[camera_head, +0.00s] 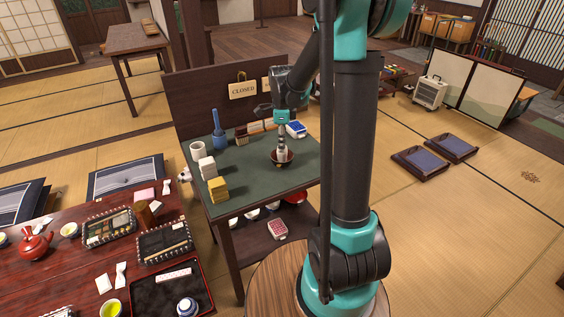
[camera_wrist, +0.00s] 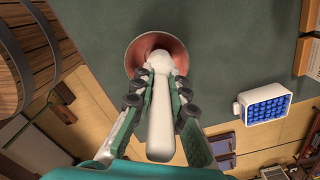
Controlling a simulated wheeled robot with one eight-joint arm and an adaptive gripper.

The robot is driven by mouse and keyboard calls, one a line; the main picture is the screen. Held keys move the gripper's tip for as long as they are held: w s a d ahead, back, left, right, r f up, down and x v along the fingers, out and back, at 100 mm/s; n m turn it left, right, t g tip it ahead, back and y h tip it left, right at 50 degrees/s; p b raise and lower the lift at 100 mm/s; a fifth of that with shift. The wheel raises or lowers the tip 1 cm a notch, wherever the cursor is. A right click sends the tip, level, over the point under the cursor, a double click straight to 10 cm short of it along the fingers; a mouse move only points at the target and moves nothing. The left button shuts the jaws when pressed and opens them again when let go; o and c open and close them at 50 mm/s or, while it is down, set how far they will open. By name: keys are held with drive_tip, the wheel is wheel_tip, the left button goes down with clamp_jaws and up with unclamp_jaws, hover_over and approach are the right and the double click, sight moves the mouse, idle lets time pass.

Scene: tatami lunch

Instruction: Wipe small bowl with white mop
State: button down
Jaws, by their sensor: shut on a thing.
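The small bowl (camera_head: 289,157) is dark reddish-brown and stands on the green table top. In the wrist view its reddish inside and rim (camera_wrist: 137,48) show at the top, partly covered by the mop. The white mop (camera_wrist: 160,122) is a pale handle with a rounded end that lies over the bowl. My gripper (camera_wrist: 160,84) is shut on the mop, one finger on each side of it. In the head view my gripper (camera_head: 282,130) is above the bowl. I cannot tell whether the mop's tip touches the bowl's inside.
On the green table (camera_head: 250,180) stand a blue bottle (camera_head: 218,140), a white cup (camera_head: 197,149), white blocks (camera_head: 207,167) and yellow blocks (camera_head: 217,189) at left. A blue-and-white box (camera_head: 296,130) is behind the bowl. A low red table (camera_head: 95,275) holds trays and a teapot.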

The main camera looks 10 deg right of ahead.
drive_tip(key=n, duration=0.3)
drive_tip(key=shift+s+a+n, duration=0.1)
drive_tip(key=shift+n, duration=0.2)
drive_tip(key=n, duration=0.3)
drive_tip(key=shift+s+n, duration=0.1)
drive_tip(key=shift+n, duration=0.3)
drive_tip(key=n, duration=0.6)
drive_tip(key=shift+s+a, duration=0.15)
drive_tip(key=shift+a, duration=0.05)
drive_tip(key=m, duration=0.3)
drive_tip(key=shift+d+m, duration=0.1)
drive_tip(key=shift+m, duration=0.3)
drive_tip(key=m, duration=0.3)
drive_tip(key=shift+d+m, duration=0.15)
drive_tip(key=shift+m, duration=0.25)
drive_tip(key=m, duration=0.6)
drive_tip(key=shift+d, duration=0.2)
